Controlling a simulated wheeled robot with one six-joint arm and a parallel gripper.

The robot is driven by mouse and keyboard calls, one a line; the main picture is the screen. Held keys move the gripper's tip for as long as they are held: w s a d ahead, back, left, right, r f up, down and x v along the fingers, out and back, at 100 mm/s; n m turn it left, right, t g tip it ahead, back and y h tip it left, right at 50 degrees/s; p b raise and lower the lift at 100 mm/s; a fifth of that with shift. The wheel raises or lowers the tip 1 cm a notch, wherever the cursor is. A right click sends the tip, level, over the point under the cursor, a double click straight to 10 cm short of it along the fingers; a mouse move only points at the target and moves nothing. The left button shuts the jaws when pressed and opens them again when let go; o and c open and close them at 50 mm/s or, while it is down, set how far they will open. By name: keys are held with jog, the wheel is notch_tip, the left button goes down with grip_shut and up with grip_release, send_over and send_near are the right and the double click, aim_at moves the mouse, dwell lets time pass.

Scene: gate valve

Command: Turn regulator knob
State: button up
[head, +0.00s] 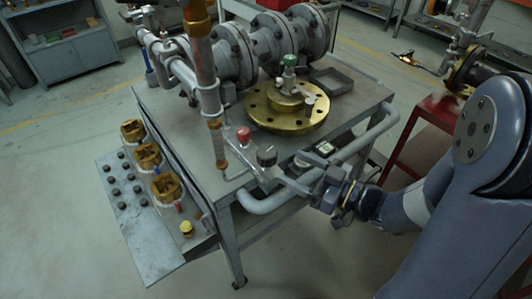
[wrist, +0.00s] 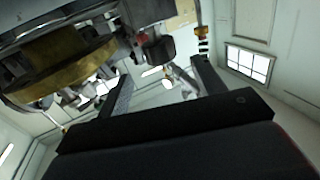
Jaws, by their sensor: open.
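A dark round knob (head: 267,155), which looks like the regulator knob, sits near the front edge of the grey workbench (head: 345,115), beside a thin upright pipe. In the wrist view a dark block-like knob (wrist: 159,50) shows beyond the fingers, beside a small red part. My gripper (head: 291,172) is at the bench's front edge, just right of and below the knob, pointing left. In the wrist view my gripper (wrist: 162,70) has its two fingers wide apart with nothing between them. The fingers appear apart from the knob; exact depth is hard to tell.
A red-topped fitting (head: 243,136) stands just left of the knob. A brass flange (head: 288,108) with a green cap lies behind. A grey tubular rail (head: 262,205) runs along the bench front near my gripper. Brass valves (head: 148,157) line the left panel. Floor in front is clear.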

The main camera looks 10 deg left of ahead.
aim_at(275, 160)
jog(key=x, duration=0.8)
jog(key=shift+w+a, duration=0.15)
jog(key=shift+a, duration=0.15)
jog(key=shift+c, duration=0.6)
jog(key=c, duration=0.9)
jog(key=shift+m+t+b, duration=0.3)
jog(key=shift+t+b, duration=0.15)
jog(key=shift+t, duration=0.05)
